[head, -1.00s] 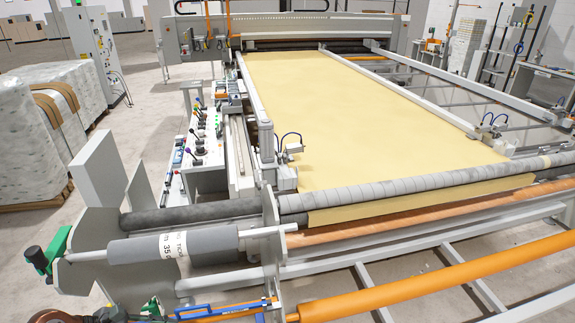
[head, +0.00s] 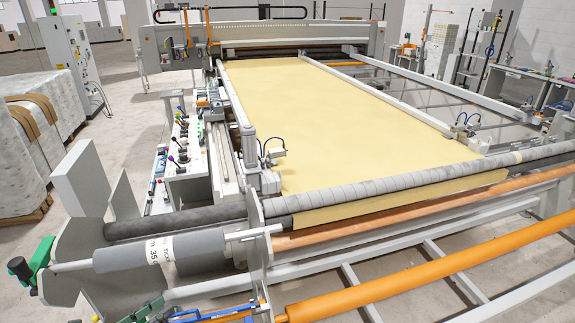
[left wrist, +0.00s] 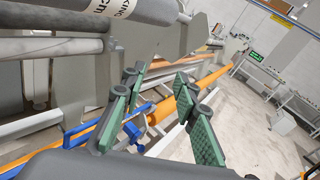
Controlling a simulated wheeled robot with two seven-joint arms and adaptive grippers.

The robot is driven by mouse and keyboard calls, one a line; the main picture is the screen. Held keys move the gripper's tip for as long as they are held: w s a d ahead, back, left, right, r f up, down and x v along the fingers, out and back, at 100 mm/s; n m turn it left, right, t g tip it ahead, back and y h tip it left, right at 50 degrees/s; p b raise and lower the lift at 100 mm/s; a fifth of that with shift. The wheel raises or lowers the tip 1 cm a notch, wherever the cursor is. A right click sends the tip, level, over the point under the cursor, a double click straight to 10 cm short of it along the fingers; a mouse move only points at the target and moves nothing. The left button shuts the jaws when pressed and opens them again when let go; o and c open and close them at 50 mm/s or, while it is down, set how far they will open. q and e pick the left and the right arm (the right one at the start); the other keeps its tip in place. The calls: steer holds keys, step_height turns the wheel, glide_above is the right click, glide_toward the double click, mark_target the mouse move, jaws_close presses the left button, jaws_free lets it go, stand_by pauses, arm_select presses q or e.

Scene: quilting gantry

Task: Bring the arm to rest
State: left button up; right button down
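My left gripper (left wrist: 158,110) shows in the left wrist view with its green-padded fingers spread apart and nothing between the pads. In the head view only a small green and dark part of it (head: 140,313) shows at the bottom edge, low at the left, below the grey labelled roll. The rest of my left arm is outside the head view. My right gripper is in neither view.
The grey labelled roll (head: 175,251) and the orange roller (head: 400,287) lie close to the left gripper. A blue-handled tool (left wrist: 130,132) is near the fingers. Yellow fabric (head: 340,115) covers the gantry bed.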

arm_select(q)
steer(key=w+a+n+t+y, duration=0.2)
steer(key=a+n+t+y, duration=0.55)
steer(key=n, duration=0.85)
steer(key=s+a+f+n+g+y, duration=0.4)
steer(key=a+f+n+g, duration=0.1)
steer(key=f+n, duration=0.45)
steer(key=s+a+f+n+g+y, duration=0.45)
steer(key=f+n, duration=0.35)
steer(key=f, duration=0.2)
steer(key=s+d+f+n+g+h, duration=0.5)
steer(key=s+d+f+n+g, duration=0.3)
steer(key=s+d+f, duration=0.8)
step_height(320, 180, down, 30)
steer(key=s+g, duration=0.1)
steer(key=s, duration=0.1)
steer(key=s+f+m+g, duration=0.1)
steer(key=s+f, duration=1.6)
steer(key=s, duration=0.2)
steer(key=shift+a+f+g, duration=0.15)
steer(key=shift+a+g, duration=0.05)
steer(key=shift+g, duration=0.1)
